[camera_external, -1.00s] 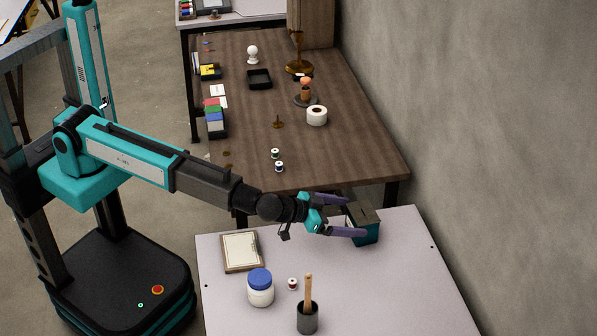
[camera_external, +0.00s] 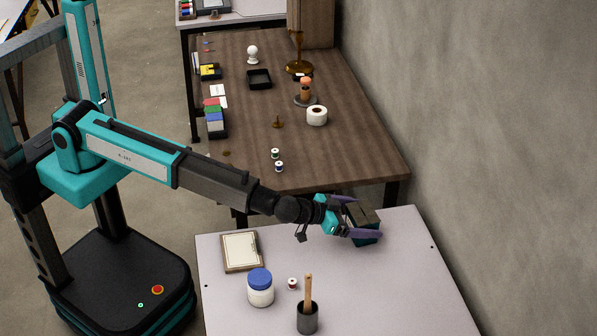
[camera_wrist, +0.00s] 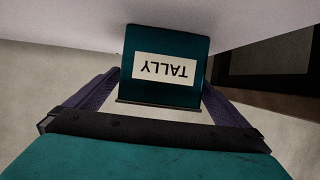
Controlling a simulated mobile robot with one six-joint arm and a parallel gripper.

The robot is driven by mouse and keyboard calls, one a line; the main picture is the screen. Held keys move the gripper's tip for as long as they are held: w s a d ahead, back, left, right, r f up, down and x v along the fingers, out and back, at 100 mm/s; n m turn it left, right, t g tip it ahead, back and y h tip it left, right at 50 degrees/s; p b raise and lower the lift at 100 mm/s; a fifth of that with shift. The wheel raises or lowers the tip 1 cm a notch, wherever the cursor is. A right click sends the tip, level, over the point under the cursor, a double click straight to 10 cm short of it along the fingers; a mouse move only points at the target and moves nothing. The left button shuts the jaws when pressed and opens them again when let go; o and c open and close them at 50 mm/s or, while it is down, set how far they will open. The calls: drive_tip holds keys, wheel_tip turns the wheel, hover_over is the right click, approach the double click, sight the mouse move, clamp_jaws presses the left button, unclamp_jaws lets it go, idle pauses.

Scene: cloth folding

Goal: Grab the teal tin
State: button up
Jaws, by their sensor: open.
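The teal tin (camera_external: 366,220) stands near the back edge of the light table, with a dark brownish top. In the wrist view the tin (camera_wrist: 164,93) shows its teal face with a white label reading "TALLY", upside down. My gripper (camera_external: 366,216) is open, with its purple fingers on either side of the tin. In the wrist view the fingers of my gripper (camera_wrist: 160,95) flank the tin left and right. I cannot tell whether either finger touches it. Part of the tin is hidden behind the near finger in the external view.
A grey wall (camera_external: 490,150) rises at the right. The table's right part is clear.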

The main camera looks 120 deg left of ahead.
sight(363, 208)
idle(0.4)
drive_tip(key=c, duration=1.3)
drive_tip(key=shift+r, duration=0.15)
drive_tip(key=shift+c, duration=0.2)
drive_tip(key=shift+r+b, duration=0.3)
drive_tip(key=shift+r, duration=1.45)
drive_tip(key=s+d+r+b, duration=0.1)
drive_tip(key=s+d+b, duration=0.2)
drive_tip(key=s, duration=1.2)
drive_tip(key=d, duration=0.2)
drive_tip(key=shift+d+r, duration=0.15)
drive_tip(key=shift+d, duration=0.15)
